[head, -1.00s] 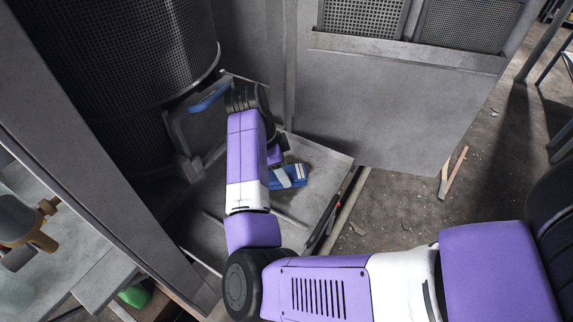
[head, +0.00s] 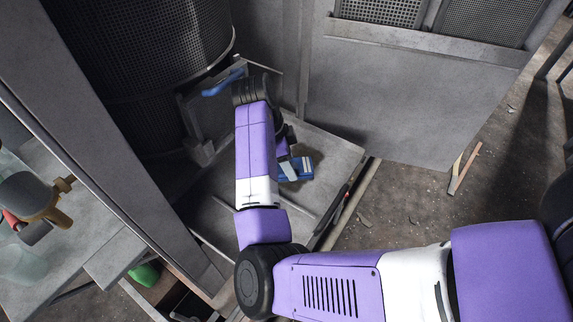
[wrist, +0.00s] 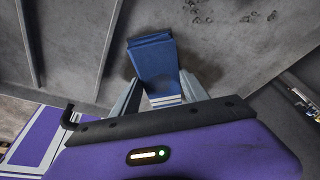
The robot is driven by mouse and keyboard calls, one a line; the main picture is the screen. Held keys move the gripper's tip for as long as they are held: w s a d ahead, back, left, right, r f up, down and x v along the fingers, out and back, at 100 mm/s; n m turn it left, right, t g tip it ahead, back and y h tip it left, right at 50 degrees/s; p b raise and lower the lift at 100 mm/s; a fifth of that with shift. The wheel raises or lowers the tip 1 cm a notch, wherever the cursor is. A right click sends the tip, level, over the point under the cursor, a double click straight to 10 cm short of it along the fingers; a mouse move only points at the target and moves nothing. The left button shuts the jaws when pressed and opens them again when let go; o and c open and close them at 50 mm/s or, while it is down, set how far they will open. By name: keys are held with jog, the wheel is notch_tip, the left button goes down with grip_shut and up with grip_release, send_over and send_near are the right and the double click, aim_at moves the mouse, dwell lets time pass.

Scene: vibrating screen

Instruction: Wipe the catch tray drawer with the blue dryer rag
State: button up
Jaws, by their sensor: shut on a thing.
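The blue dryer rag (head: 303,168), folded and with pale stripes, is low over or on the grey catch tray drawer (head: 335,149) in the head view. In the wrist view the rag (wrist: 153,60) sticks out between the two fingers of my gripper (wrist: 160,92), which is shut on its near end. Grey metal of the tray (wrist: 225,45) fills the background there. I cannot tell whether the rag touches it. In the head view my forearm hides part of the tray, and my gripper (head: 288,167) is partly hidden.
A perforated drum (head: 140,70) stands at the left, with a blue handle (head: 222,83) beside my arm. A grey panel (head: 410,100) stands behind the tray. A grey post (head: 90,140) and a cluttered bench (head: 50,215) are at the left. Open floor (head: 420,205) lies at the right.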

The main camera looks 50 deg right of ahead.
jog(key=shift+w+d, duration=0.1)
jog(key=shift+d, duration=4.1)
jog(key=shift+a+p, duration=0.55)
jog(key=shift+a, duration=4.55)
jog(key=shift+d, duration=5.15)
jog(key=o, duration=0.9)
jog(key=shift+r+p, duration=0.35)
jog(key=shift+p, duration=0.15)
